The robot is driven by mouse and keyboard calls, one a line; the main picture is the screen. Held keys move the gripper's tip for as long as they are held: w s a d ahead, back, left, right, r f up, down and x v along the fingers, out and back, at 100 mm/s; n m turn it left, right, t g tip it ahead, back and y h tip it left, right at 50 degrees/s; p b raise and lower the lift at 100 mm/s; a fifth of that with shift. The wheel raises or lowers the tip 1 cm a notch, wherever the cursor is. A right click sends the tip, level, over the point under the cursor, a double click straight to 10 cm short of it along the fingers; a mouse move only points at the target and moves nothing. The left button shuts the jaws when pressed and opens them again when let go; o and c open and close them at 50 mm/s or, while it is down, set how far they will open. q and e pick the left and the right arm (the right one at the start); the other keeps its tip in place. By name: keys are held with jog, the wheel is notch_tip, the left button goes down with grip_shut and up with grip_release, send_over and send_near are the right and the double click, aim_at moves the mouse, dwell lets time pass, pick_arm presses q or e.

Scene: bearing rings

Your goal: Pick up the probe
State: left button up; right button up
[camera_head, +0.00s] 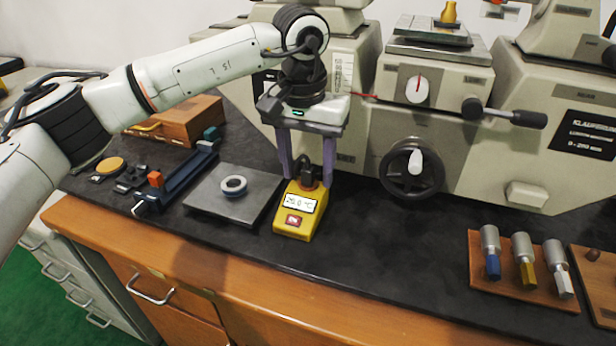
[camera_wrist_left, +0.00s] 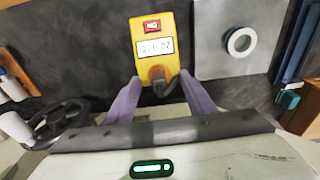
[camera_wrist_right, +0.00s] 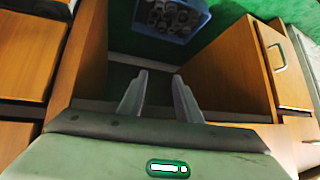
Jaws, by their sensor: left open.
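The yellow temperature meter (camera_head: 300,209) stands on the dark bench top, with a lit display and a red button. A dark probe (camera_head: 308,172) sits upright at its back end; in the left wrist view the probe (camera_wrist_left: 158,74) shows an orange-brown top and a black part beside it. My left gripper (camera_head: 309,181) points down over it, open, with one purple finger on each side of the probe. In the left wrist view its fingertips (camera_wrist_left: 160,78) are apart, and I cannot tell whether they touch the probe. My right gripper (camera_wrist_right: 160,78) is open and empty, away from the bench top.
A grey plate (camera_head: 215,207) with a small ring (camera_head: 233,185) lies left of the meter, beside a blue rail fixture (camera_head: 180,184). The large machine (camera_head: 450,130) with a handwheel (camera_head: 411,170) stands close behind. A wooden rack (camera_head: 500,278) holds plugs at right. Bench between is clear.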

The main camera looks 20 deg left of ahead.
pick_arm(q)
jog(key=shift+f, duration=0.2)
jog(key=c, duration=1.1)
